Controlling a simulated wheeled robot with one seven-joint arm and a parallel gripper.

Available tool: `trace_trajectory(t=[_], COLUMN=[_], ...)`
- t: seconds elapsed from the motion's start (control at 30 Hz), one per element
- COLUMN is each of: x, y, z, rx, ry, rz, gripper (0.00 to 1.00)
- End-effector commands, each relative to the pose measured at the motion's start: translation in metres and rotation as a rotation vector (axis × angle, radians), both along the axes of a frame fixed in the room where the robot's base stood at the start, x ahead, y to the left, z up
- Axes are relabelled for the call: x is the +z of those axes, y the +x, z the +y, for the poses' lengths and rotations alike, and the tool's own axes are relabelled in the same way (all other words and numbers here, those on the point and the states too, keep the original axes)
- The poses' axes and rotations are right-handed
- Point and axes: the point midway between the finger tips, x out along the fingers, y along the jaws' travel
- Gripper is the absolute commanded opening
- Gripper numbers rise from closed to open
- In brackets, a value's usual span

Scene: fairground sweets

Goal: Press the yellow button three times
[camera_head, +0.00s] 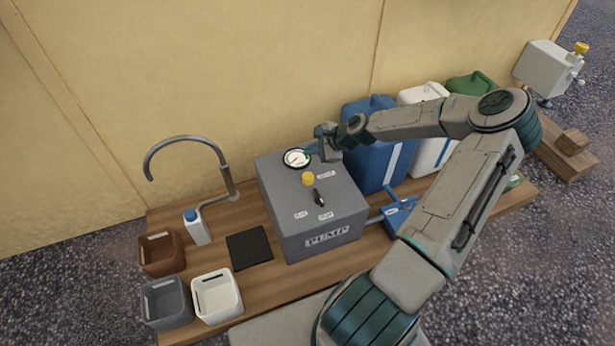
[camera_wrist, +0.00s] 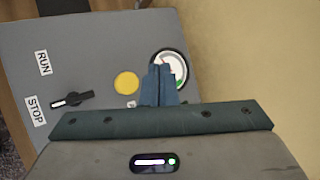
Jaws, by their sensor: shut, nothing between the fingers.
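The yellow button (camera_head: 308,178) is a round knob on the top of the grey pump box (camera_head: 330,222). It also shows in the wrist view as a yellow disc (camera_wrist: 126,83), left of the fingertips. My gripper (camera_head: 318,141) is at the back of the pump box, near the round dial (camera_head: 296,158). In the wrist view my gripper (camera_wrist: 160,72) is shut, its blue fingers together with nothing between them, and it partly covers the dial (camera_wrist: 178,66). I cannot tell its exact height above the panel. The fingers look apart from the button.
Blue (camera_head: 371,145) and white (camera_head: 437,150) canisters stand right of the pump box. A curved tap (camera_head: 228,178), a white bottle (camera_head: 197,228) and several bins stand left. A black mat (camera_head: 250,248) lies on the wooden bench.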

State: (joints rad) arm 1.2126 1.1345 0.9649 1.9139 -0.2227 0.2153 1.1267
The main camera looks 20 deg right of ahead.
Motion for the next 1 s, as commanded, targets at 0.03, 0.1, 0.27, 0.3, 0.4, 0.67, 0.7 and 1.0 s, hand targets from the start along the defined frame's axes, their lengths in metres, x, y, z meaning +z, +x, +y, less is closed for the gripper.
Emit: trace_trajectory(t=[0.03, 0.1, 0.27, 0.3, 0.4, 0.67, 0.7, 1.0], x=[-0.001, -0.003, -0.013, -0.017, -0.028, -0.063, -0.068, -0.088], y=[0.0, 0.0, 0.0, 0.0, 0.0, 0.0, 0.0, 0.0], z=[0.0, 0.0, 0.0, 0.0, 0.0, 0.0, 0.0, 0.0], rx=[0.001, 0.001, 0.001, 0.001, 0.001, 0.001, 0.001, 0.002], ry=[0.0, 0.0, 0.0, 0.0, -0.001, -0.001, -0.001, -0.001], rz=[0.001, 0.001, 0.001, 0.001, 0.0, 0.0, 0.0, 0.001], gripper=[0.0, 0.0, 0.0, 0.0, 0.0, 0.0, 0.0, 0.0])
